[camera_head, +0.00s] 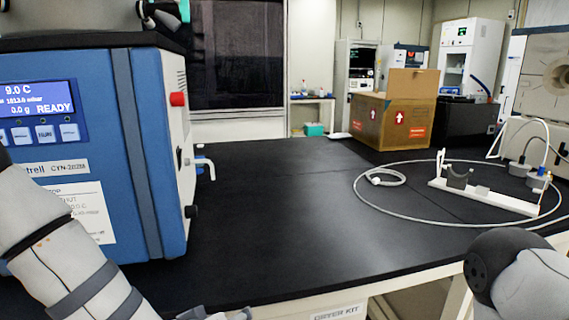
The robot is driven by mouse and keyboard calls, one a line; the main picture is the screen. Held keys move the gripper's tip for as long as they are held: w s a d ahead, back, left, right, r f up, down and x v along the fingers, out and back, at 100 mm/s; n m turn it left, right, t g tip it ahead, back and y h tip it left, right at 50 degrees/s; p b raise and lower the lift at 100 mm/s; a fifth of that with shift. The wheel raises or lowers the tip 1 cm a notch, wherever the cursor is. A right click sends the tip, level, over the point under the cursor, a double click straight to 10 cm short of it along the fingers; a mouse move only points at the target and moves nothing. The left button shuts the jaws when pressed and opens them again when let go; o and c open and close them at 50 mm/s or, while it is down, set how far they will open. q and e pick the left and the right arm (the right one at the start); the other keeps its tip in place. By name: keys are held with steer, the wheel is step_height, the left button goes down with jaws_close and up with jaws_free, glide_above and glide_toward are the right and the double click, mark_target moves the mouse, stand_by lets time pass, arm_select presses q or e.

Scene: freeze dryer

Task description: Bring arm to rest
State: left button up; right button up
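My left arm (70,265) comes in from the left edge in front of the freeze dryer and runs down to the bottom edge. A small dark and grey piece at the bottom edge, past the arm's end, looks like the top of my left gripper (212,314). Its fingers are cut off by the frame. My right arm (515,275) shows at the lower right corner, near the table's front edge. My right gripper is out of view. No held object is visible.
The blue freeze dryer (145,160), display reading READY, stands at left on the black table (290,220). A cardboard box (395,120) is at the back. A white stand (484,197) lies inside a looped hose (376,208) at right. The table's middle is clear.

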arm_select(q)
steer(key=s+a+f+m+g, duration=0.25)
steer(key=s+f+g, duration=0.25)
steer(key=s+f, duration=0.75)
steer(key=s+a+f+g, duration=0.1)
steer(key=s+a+g, duration=0.1)
steer(key=s, duration=0.5)
steer(key=s+a+f+m+g, duration=0.1)
steer(key=s+a+f+g, duration=0.1)
steer(key=s, duration=0.6)
steer(key=s+a+f+m+g, duration=0.1)
steer(key=s+a+f+g, duration=0.1)
steer(key=s+a, duration=0.2)
steer(key=s, duration=0.3)
steer(key=shift+s+a+y, duration=0.25)
steer(key=shift+y, duration=0.15)
steer(key=shift+w, duration=0.1)
